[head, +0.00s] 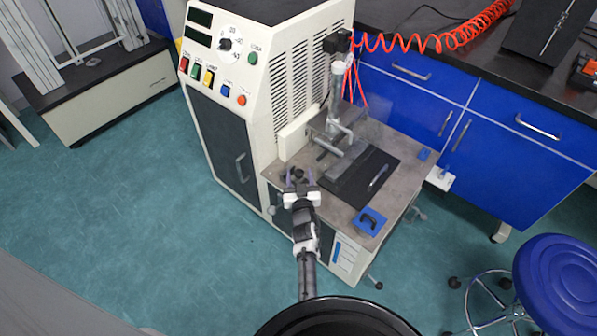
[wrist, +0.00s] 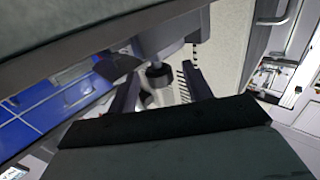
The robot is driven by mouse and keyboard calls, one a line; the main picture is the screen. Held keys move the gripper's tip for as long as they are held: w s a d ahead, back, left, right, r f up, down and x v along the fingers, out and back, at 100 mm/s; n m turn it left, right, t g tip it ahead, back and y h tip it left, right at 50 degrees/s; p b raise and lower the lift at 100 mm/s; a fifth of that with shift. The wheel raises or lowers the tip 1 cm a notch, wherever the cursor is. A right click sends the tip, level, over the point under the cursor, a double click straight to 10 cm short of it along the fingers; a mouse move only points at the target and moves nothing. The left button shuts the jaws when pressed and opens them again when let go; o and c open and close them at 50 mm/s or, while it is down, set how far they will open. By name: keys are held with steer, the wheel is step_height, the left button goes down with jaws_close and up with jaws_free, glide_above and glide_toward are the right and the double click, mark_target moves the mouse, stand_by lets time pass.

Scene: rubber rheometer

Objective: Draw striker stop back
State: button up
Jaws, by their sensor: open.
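My gripper (head: 300,178) is open at the left front corner of the grey bench top, beside the test machine. In the wrist view my gripper (wrist: 160,82) has its two dark fingers spread apart. A short dark cylindrical part (wrist: 158,75) shows in the gap between them; contact cannot be told. It may be the striker stop, but the pictures do not make this certain. The machine's grey metal fixture (head: 340,150) stands on the bench behind my gripper. My fingers partly hide the small parts at that corner.
A tall white control cabinet (head: 270,80) stands close on the left. A black mat (head: 350,190) and a blue-framed piece (head: 370,221) lie to the right on the bench. Blue cupboards (head: 480,140) stand behind; a blue stool (head: 560,280) is at the right. The floor at left is clear.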

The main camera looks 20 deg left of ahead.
steer(key=shift+c, duration=0.3)
jaws_close()
steer(key=shift+d, duration=0.1)
steer(key=shift+s+d+r+p, duration=0.15)
steer(key=shift+d+p, duration=0.2)
steer(key=shift+p, duration=0.45)
steer(key=shift+f, duration=0.25)
steer(key=shift+o, duration=0.3)
jaws_free()
steer(key=shift+d+r, duration=0.1)
steer(key=shift+d, duration=0.05)
